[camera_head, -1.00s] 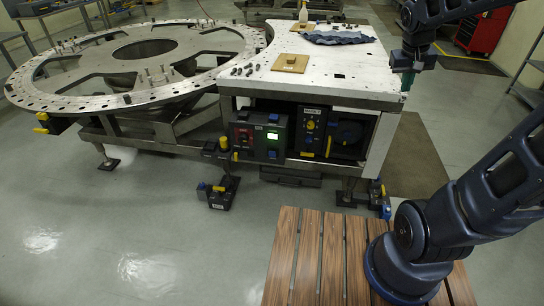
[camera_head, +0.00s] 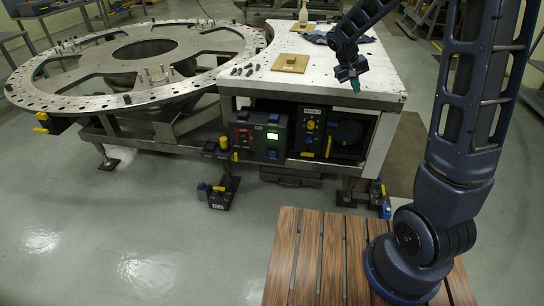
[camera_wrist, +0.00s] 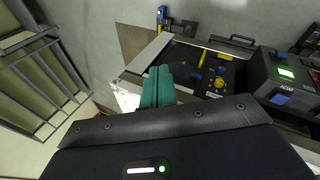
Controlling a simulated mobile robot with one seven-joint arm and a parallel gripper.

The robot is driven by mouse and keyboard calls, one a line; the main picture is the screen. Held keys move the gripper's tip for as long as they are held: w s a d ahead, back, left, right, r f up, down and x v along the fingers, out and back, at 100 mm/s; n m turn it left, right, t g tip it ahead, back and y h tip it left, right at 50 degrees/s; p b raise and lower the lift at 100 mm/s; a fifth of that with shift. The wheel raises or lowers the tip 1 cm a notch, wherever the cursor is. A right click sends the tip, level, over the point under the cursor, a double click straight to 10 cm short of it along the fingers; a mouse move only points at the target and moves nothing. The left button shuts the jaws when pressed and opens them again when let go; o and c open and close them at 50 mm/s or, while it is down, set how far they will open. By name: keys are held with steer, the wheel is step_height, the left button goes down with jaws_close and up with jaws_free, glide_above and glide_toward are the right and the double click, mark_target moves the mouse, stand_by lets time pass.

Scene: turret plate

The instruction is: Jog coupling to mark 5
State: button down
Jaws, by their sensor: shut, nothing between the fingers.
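The large ring-shaped turret plate (camera_head: 60,95), with holes around its rim, stands at the left. The lit display (camera_wrist: 286,73) and the yellow-knob panel (camera_wrist: 218,82) also show in the wrist view. My gripper (camera_head: 355,86) hangs over the table's right end. Its green fingers (camera_wrist: 158,86) are together and empty, apart from the boxes. I cannot make out which part is the coupling, nor mark 5.
The floor in front is mostly clear. A rack (camera_wrist: 35,75) shows at left in the wrist view.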

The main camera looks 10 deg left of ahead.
mark_target(272, 154)
steer(key=w+a+f+n+t+h, duration=0.15)
steer(key=w+a+f, duration=0.25)
steer(key=a+f, duration=0.7)
steer(key=w+a+f+n+t+h, duration=0.1)
steer(key=w+a+f+n, duration=0.3)
steer(key=a+f, duration=0.75)
steer(key=s+a+f+n+t, duration=0.1)
steer(key=a+f, duration=0.3)
steer(key=f, duration=0.6)
steer(key=s+a+f+n+t, duration=0.1)
steer(key=a+f, duration=0.3)
steer(key=f, duration=0.5)
steer(key=s+a+f+n+t, duration=0.1)
steer(key=a+f, duration=0.4)
steer(key=f, duration=0.5)
steer(key=s+t+y, duration=0.1)
steer(key=s, duration=0.1)
steer(key=shift+s+f+n+t, duration=0.35)
steer(key=shift+w, duration=0.1)
steer(key=w, duration=0.8)
steer(key=shift+w, duration=0.35)
steer(key=shift+w, duration=0.4)
